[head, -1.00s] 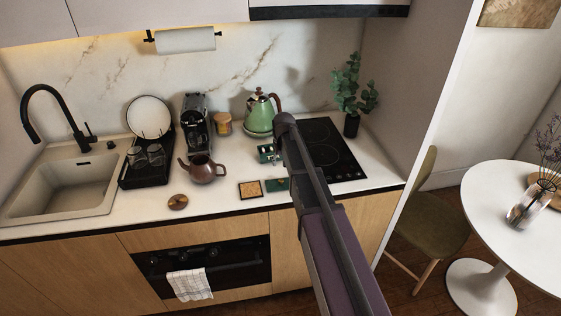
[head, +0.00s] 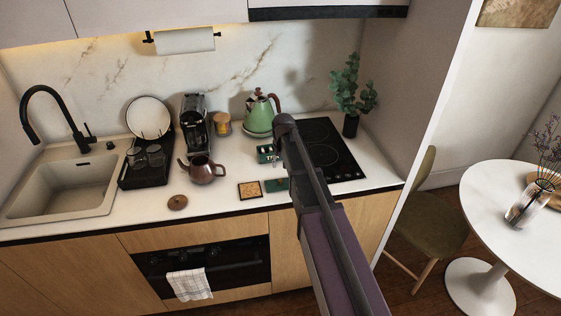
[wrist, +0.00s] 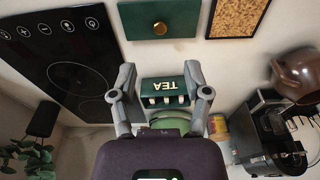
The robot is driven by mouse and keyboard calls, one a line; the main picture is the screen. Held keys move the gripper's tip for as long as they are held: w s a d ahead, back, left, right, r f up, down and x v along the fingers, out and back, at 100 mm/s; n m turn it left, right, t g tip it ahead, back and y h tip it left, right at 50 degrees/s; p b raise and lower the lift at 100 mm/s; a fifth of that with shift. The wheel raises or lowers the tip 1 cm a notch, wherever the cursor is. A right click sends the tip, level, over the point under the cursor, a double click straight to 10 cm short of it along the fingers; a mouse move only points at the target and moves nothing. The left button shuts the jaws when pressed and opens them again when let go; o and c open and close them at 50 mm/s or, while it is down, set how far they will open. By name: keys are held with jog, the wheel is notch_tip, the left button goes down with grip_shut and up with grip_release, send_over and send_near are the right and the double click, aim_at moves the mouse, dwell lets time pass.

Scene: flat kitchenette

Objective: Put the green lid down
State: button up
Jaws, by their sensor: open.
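The green lid (wrist: 160,20) with its small gold knob lies flat on the counter at the top of the wrist view. In the head view the lid (head: 276,185) is near the counter's front edge, partly beside my arm. The green tea box (wrist: 166,90), marked TEA, stands open with packets showing; it is also in the head view (head: 266,153). My gripper (wrist: 159,68) is open and empty, its fingers on either side of the tea box in the picture. The fingertips are apart from the lid. In the head view my arm hides most of the gripper.
A cork mat (head: 250,190) lies left of the lid. A brown teapot (head: 203,170) and round wooden lid (head: 177,202) are further left. The green kettle (head: 259,113) stands behind the tea box, and the black hob (head: 325,150) is to the right.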

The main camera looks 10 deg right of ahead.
jog(key=s+g, duration=0.1)
jog(key=s, duration=2.5)
jog(key=shift+s+a+g, duration=0.15)
jog(key=shift+a+g, duration=0.1)
jog(key=shift+g, duration=0.05)
jog(key=shift+f, duration=0.2)
notch_tip(320, 180, down, 4)
jog(key=b, duration=0.3)
jog(key=shift+r+b, duration=0.25)
jog(key=shift+b, duration=0.1)
